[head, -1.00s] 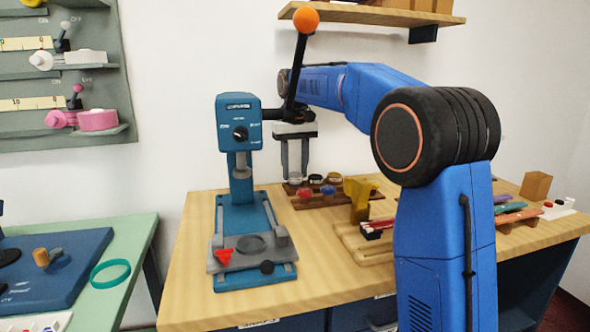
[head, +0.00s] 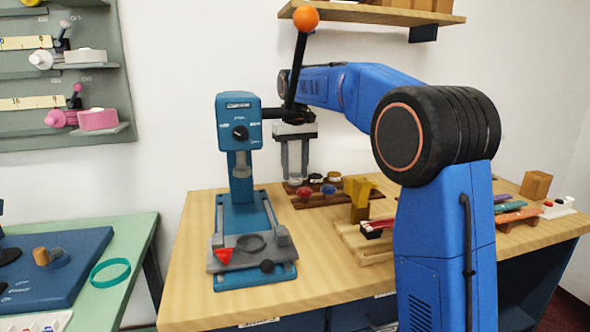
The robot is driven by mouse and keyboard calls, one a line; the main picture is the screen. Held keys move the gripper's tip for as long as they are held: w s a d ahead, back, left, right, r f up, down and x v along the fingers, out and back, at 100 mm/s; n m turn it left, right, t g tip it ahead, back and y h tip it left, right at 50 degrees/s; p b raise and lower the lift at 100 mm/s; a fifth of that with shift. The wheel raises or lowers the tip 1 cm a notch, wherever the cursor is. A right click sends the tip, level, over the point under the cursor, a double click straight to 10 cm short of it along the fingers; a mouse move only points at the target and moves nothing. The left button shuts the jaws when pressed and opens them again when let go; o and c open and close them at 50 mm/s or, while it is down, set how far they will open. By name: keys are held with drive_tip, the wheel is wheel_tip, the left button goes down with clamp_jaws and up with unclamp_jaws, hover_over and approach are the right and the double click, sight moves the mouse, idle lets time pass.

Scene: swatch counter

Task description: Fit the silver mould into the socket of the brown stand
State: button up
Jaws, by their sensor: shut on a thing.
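My gripper (head: 295,177) points down over the left end of the dark brown stand (head: 352,198) on the wooden table. Its fingers are shut on the small silver mould (head: 296,182), which shows between the fingertips at the back left of the stand. The socket is hidden by the fingers and the mould, and I cannot tell whether the mould touches the stand.
A blue press (head: 240,150) with an orange-knobbed lever (head: 305,18) stands just left of my gripper, the lever rising close beside it. A wall shelf (head: 380,14) hangs above.

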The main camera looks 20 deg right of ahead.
drive_tip(key=shift+f, duration=0.35)
idle(0.4)
drive_tip(key=o, duration=1.3)
drive_tip(key=shift+r, duration=3.75)
drive_tip(key=shift+a, duration=0.1)
